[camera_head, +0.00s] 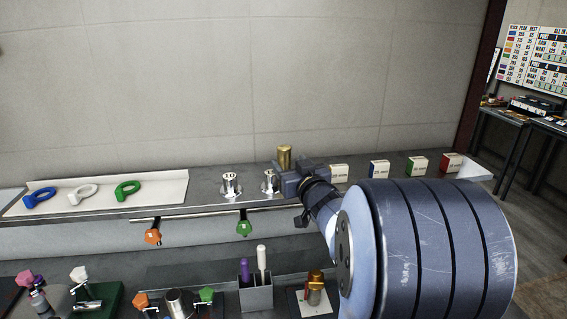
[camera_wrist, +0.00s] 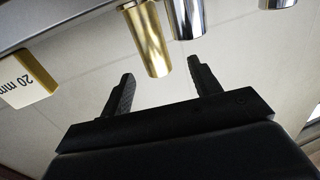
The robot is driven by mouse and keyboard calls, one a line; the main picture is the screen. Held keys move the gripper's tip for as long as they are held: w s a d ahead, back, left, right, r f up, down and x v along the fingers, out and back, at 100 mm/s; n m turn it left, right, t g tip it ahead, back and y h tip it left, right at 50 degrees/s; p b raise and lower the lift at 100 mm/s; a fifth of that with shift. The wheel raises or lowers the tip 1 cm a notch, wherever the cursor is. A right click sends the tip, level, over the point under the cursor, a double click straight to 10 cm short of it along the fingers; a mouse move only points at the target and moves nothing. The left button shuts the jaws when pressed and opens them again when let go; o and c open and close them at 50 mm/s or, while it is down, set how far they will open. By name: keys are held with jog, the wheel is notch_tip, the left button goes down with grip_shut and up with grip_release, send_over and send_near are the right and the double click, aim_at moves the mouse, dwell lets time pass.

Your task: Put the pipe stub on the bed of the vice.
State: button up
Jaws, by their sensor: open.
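A brass cylinder (camera_head: 285,156), which looks like the pipe stub, stands upright on the shelf behind my gripper (camera_head: 291,182). In the wrist view, which is turned over, the brass cylinder (camera_wrist: 148,38) reaches between the two fingertips of my gripper (camera_wrist: 160,70). The fingers are open, with a gap to the cylinder on both sides, and hold nothing. A green block with a metal bar and pale knob (camera_head: 88,290), at the lower left of the head view, may be the vice. Its bed cannot be made out clearly.
Chrome weights (camera_head: 231,184) stand left of the brass cylinder; two chrome ends (camera_wrist: 215,45) show close by. Labelled boxes (camera_head: 379,168) line the shelf to the right. Coloured rings (camera_head: 82,191) lie on a white sheet. Below are hanging knobs (camera_head: 244,228) and a pen holder (camera_head: 256,293).

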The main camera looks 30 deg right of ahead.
aim_at(287, 156)
jog(key=shift+w+d+p, duration=0.25)
jog(key=shift+w+p, duration=0.05)
jog(key=shift+w, duration=0.8)
jog(key=shift+w+d+p, duration=0.25)
jog(key=shift+w, duration=0.8)
jog(key=shift+r, duration=0.1)
jog(key=shift+c, duration=0.2)
jog(key=shift+r, duration=0.1)
jog(key=c, duration=1.2)
